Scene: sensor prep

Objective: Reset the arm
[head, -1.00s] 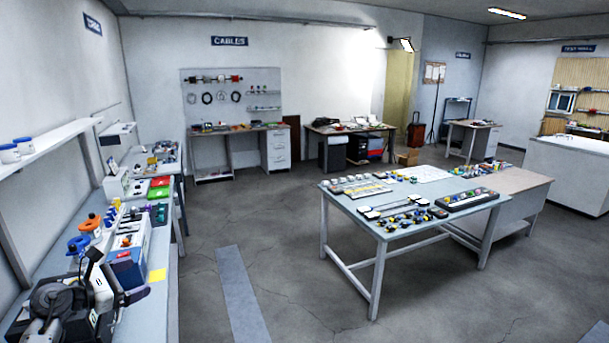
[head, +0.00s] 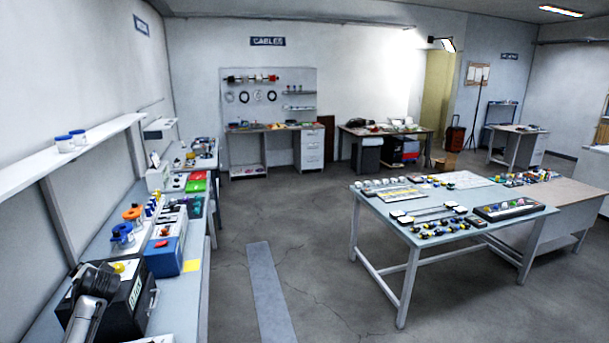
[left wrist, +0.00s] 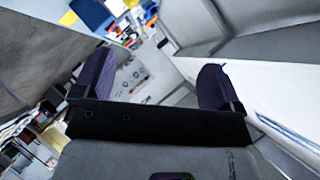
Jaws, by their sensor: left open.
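My left gripper (left wrist: 155,84) shows in the left wrist view with its two dark purple-padded fingers spread apart. Nothing is between them. Behind the fingers are a tilted view of the walls, a white panel and a cluttered surface. In the head view a grey and black part of my left arm (head: 88,305) is at the lower left, in front of a black case on the left bench. The left fingertips cannot be made out in the head view. My right gripper is in neither view.
The left bench holds the black case (head: 133,295), a blue box (head: 163,258), blue and orange spools and small parts. A shelf (head: 85,150) with two jars hangs above it. A table (head: 375,215) with several small parts stands at the right. The floor (head: 310,270) between is clear.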

